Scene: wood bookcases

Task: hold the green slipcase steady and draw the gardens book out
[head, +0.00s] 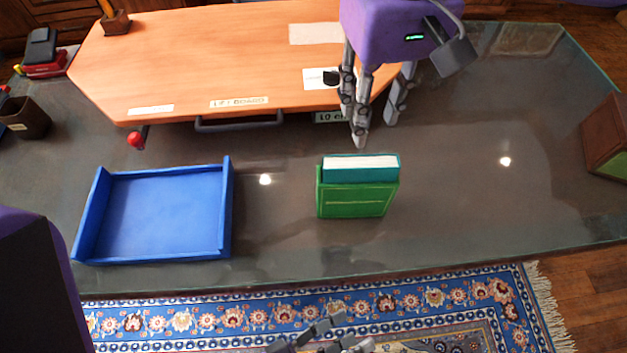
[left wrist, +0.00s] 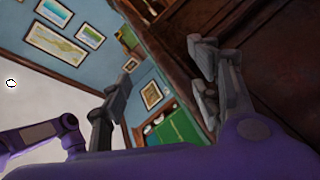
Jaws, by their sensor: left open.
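The green slipcase (head: 356,202) stands upright on the glass-topped table in the head view. The gardens book (head: 362,168), teal with white pages, sits in it with its upper part showing above the case; its title cannot be read. My right gripper (head: 376,130) hangs above and behind the slipcase, fingers pointing down and spread, with nothing between them. My left gripper (head: 322,338) is partly cut off at the bottom edge, over the rug and apart from the slipcase. In the left wrist view its fingers (left wrist: 163,88) are wide apart and empty.
A blue tray (head: 165,212) lies empty to the left. An orange board (head: 215,55) with a dark handle is at the back, partly under my right gripper. A brown box (head: 607,140) stands at the right edge. The table right of the slipcase is clear.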

